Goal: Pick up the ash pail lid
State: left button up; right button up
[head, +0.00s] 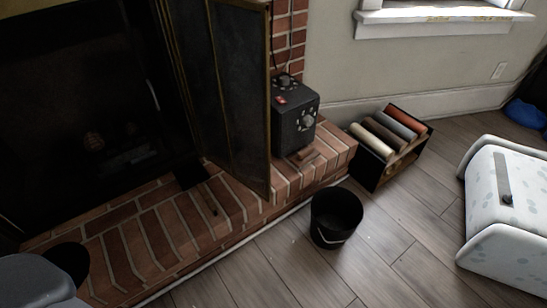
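The black ash pail (337,222) stands upright and open on the wood floor, just in front of the brick hearth. Its thin wire handle hangs down at the front. I cannot clearly make out its lid. A dark rounded shape (68,260) shows at the lower left over the hearth, partly behind a smooth grey part that may be my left arm. I cannot tell whether that shape is the lid or part of me. Neither of my grippers can be seen.
A black box with dials (296,118) sits on the brick hearth (160,232) beside the open fire screen (240,100). A black rack of rolls (390,140) stands on the floor. A spotted white chest (510,240) is at right. Floor around the pail is clear.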

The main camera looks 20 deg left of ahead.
aim_at(74, 258)
jog(key=j+u, duration=0.1)
jog(key=u, duration=0.85)
jog(key=i+j+u, duration=0.1)
jog(key=u, duration=0.4)
jog(key=i+u, duration=0.1)
jog(key=u, duration=0.35)
jog(key=i+u, duration=0.1)
jog(key=i, duration=0.4)
